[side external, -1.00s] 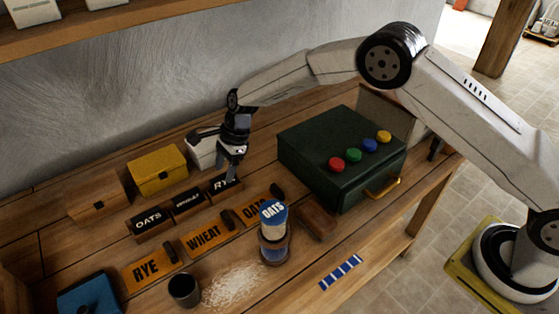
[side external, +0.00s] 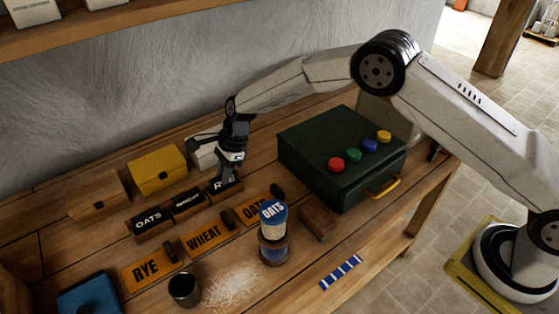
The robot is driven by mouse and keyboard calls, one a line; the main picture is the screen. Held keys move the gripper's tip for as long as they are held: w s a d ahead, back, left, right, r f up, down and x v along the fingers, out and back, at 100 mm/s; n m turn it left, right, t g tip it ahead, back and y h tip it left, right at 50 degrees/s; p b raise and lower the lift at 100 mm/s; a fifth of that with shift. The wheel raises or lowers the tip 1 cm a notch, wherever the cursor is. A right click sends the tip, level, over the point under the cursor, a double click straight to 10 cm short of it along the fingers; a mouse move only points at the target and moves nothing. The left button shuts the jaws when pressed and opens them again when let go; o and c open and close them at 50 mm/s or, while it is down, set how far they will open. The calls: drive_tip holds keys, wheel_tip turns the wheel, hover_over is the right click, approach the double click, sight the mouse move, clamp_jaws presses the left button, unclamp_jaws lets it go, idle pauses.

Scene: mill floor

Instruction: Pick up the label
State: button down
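A row of dark blocks with white lettering stands on the bench: OATS (side external: 150,219), WHEAT (side external: 187,202), and one at the right end reading RYE (side external: 231,186), partly covered by my gripper. In front lie orange labels with dark grips: RYE (side external: 147,270), WHEAT (side external: 204,241) and OATS (side external: 256,207). My gripper (side external: 222,179) points down at the dark RYE block, with its fingertips overlapping the block's top edge in the picture. Contact is unclear, and the finger gap is too small to read.
A green box with coloured buttons (side external: 310,142) stands right of my gripper. Yellow (side external: 158,172) and wooden (side external: 98,195) boxes stand behind left.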

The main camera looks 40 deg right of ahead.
sight(219, 179)
drive_tip(key=shift+r, duration=0.15)
drive_tip(key=shift+r, duration=1.55)
drive_tip(key=shift+s+d+r, duration=0.1)
drive_tip(key=shift+s+r, duration=0.15)
drive_tip(key=s+d+r, duration=0.2)
drive_tip(key=s+r, duration=0.2)
drive_tip(key=s, duration=0.2)
drive_tip(key=s+d+r, duration=0.2)
drive_tip(key=s+r, duration=0.3)
drive_tip(key=s, duration=0.1)
drive_tip(key=shift+s+d, duration=0.25)
drive_tip(key=shift+s, duration=0.1)
drive_tip(key=shift+d+r, duration=0.1)
